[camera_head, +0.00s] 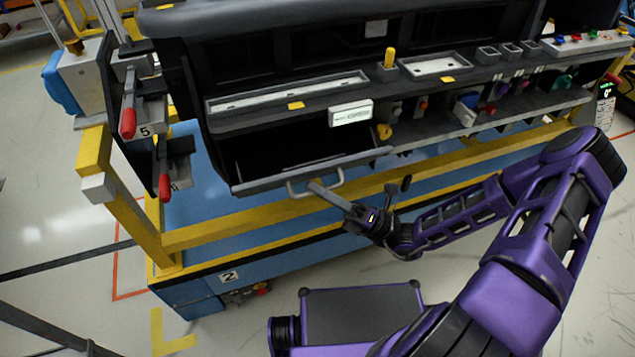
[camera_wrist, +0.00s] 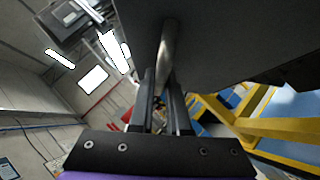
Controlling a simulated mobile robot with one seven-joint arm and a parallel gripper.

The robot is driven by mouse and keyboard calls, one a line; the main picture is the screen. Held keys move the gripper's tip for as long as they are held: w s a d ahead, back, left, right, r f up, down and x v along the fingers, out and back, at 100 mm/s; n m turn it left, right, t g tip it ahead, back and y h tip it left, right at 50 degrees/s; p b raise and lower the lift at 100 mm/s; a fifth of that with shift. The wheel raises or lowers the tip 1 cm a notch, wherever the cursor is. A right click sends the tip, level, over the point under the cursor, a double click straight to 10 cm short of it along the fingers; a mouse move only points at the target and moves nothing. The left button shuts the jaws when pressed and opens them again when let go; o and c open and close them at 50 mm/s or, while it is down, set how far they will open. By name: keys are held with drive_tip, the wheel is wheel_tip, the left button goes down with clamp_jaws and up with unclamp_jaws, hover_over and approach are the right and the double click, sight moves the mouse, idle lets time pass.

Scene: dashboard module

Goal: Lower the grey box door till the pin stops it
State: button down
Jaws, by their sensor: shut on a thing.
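The grey box door (camera_head: 262,183) hangs open on the front of the dashboard, tilted outward below a dark compartment. A pale U-shaped handle (camera_head: 298,190) sticks out from its front edge. My gripper (camera_head: 322,190) is shut on this handle from the front right. In the wrist view my gripper (camera_wrist: 164,82) has one finger on each side of the handle bar (camera_wrist: 168,45), and the dark underside of the door (camera_wrist: 235,40) fills the upper right. A yellow knob (camera_head: 384,132) sits just right of the compartment. I cannot make out the stop pin.
The dashboard stands on a blue base (camera_head: 195,292) with a yellow frame (camera_head: 240,228) running below the door. Red-handled clamps (camera_head: 128,122) stand at the left. A white labelled block (camera_head: 350,114) sits above the compartment.

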drive_tip(key=shift+s+f, duration=0.1)
drive_tip(key=shift+f, duration=0.05)
idle(0.3)
drive_tip(key=c, duration=0.9)
unclamp_jaws()
drive_tip(key=v, duration=1.7)
drive_tip(key=shift+d+f+b, duration=0.15)
drive_tip(key=shift+b, duration=0.2)
